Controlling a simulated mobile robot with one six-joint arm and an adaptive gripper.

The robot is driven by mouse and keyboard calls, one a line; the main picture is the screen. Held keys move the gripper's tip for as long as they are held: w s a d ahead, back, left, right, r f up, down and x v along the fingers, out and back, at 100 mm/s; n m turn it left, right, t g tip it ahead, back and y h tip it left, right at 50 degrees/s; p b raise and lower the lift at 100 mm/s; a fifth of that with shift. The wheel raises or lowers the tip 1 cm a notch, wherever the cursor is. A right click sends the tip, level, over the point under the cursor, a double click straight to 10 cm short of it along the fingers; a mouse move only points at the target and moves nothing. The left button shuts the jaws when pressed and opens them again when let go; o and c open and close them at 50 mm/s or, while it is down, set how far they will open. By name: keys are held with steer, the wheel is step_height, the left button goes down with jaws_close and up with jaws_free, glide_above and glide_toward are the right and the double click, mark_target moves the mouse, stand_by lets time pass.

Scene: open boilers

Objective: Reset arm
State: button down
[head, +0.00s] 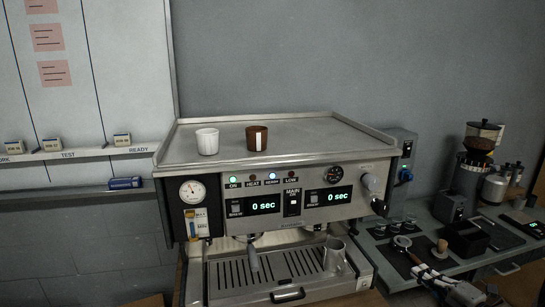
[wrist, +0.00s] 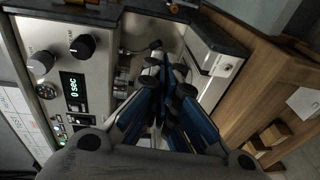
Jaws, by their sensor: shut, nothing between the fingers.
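My gripper (wrist: 157,62) shows in the wrist view with its dark, blue-sided fingers together and nothing between them. It points toward the front of the espresso machine (wrist: 115,25), which appears turned sideways there. In the head view, what looks like part of my arm and gripper shows at the bottom right, in front of the side counter, partly cut off by the frame edge. The espresso machine (head: 290,175) stands in the middle of the head view, its displays reading 0 sec.
A white cup (head: 207,141) and a brown cup (head: 257,138) stand on the machine's top. A metal jug (head: 334,254) is on its drip tray (head: 225,272). The right counter holds a grinder (head: 480,160), a portafilter (head: 404,244) and a black box (head: 466,238).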

steer(key=w+a+r+m+g+h, duration=0.1)
steer(key=a+r+m+g+h, duration=0.1)
steer(key=a+r+m+h, duration=0.3)
steer(key=w+a+r+m+g+h, duration=0.1)
steer(key=w+r+m+h, duration=0.15)
steer(key=r, duration=0.55)
steer(key=s+a+r+m+g, duration=0.2)
steer(key=s+a+r+m, duration=0.15)
steer(key=s+m, duration=0.2)
steer(key=s+a+f+m+g+y, duration=0.1)
steer(key=s+a+f+m+g, duration=0.1)
steer(key=s+a, duration=0.9)
steer(key=s+a+f+m+g+y, duration=0.2)
steer(key=s+a, duration=0.9)
steer(key=s, duration=0.6)
steer(key=f+m+g, duration=0.1)
steer(key=m+g, duration=0.1)
steer(key=m, duration=0.1)
steer(key=shift+s+f+m+g, duration=0.25)
steer(key=shift+f+m+g, duration=0.05)
steer(key=shift+f+m, duration=0.1)
